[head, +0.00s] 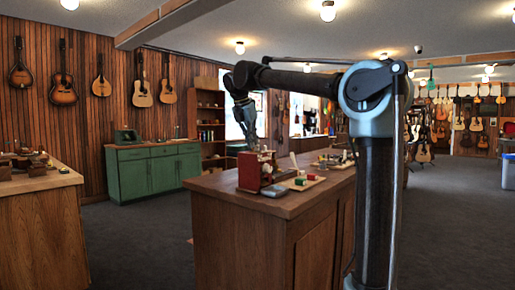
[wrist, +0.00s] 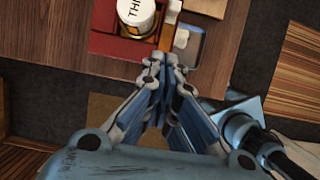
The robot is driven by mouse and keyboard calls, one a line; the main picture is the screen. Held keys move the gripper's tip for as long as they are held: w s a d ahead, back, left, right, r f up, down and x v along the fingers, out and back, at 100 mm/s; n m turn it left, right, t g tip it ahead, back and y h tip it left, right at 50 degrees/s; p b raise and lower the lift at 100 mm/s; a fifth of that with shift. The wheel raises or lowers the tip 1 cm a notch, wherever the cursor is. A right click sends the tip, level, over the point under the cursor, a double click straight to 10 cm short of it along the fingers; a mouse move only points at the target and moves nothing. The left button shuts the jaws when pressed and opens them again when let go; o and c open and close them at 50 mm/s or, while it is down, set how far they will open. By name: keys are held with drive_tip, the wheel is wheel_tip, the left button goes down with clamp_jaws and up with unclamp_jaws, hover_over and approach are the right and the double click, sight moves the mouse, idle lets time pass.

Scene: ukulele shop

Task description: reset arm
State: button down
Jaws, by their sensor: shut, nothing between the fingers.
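My gripper (wrist: 170,68) shows large in the wrist view with its fingers together and nothing between them. In the head view my gripper (head: 252,142) hangs pointing down from my bent arm, just above the red box at the left part of the wooden counter. In the wrist view the fingertips are close to the edge of the red box (wrist: 117,46). I cannot tell whether they touch it.
The wooden counter (head: 240,222) carries the red box (head: 251,172), a grey flat item (head: 274,191) and small colored blocks (head: 301,181). A white-lidded jar (wrist: 138,14) stands in the red box. A green cabinet (head: 152,171) is behind. Carpet is clear left of the counter.

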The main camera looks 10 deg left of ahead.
drive_tip(key=v, duration=0.8)
drive_tip(key=s+d+f+m, duration=0.4)
drive_tip(key=d+f+m, duration=0.1)
drive_tip(key=d+f, duration=0.25)
drive_tip(key=s+d+f+m+g+y, duration=0.1)
drive_tip(key=s+d+f+m, duration=0.2)
drive_tip(key=d+f+m, duration=0.4)
drive_tip(key=s+d+f+m, duration=0.35)
drive_tip(key=d+f, duration=0.25)
drive_tip(key=d, duration=0.3)
drive_tip(key=s+d+f+m, duration=0.3)
drive_tip(key=s+f, duration=0.3)
drive_tip(key=f, duration=0.3)
drive_tip(key=s+d+f+m+y, duration=0.1)
drive_tip(key=s+d+f+m, duration=0.2)
drive_tip(key=s+f+m, duration=0.3)
drive_tip(key=s+d+f+m, duration=0.3)
drive_tip(key=s+f, duration=0.4)
drive_tip(key=f, duration=0.6)
drive_tip(key=shift+f+m, duration=0.35)
drive_tip(key=shift+m, duration=0.4)
drive_tip(key=shift+d, duration=0.1)
drive_tip(key=shift+w+f, duration=0.2)
drive_tip(key=shift+w, duration=0.3)
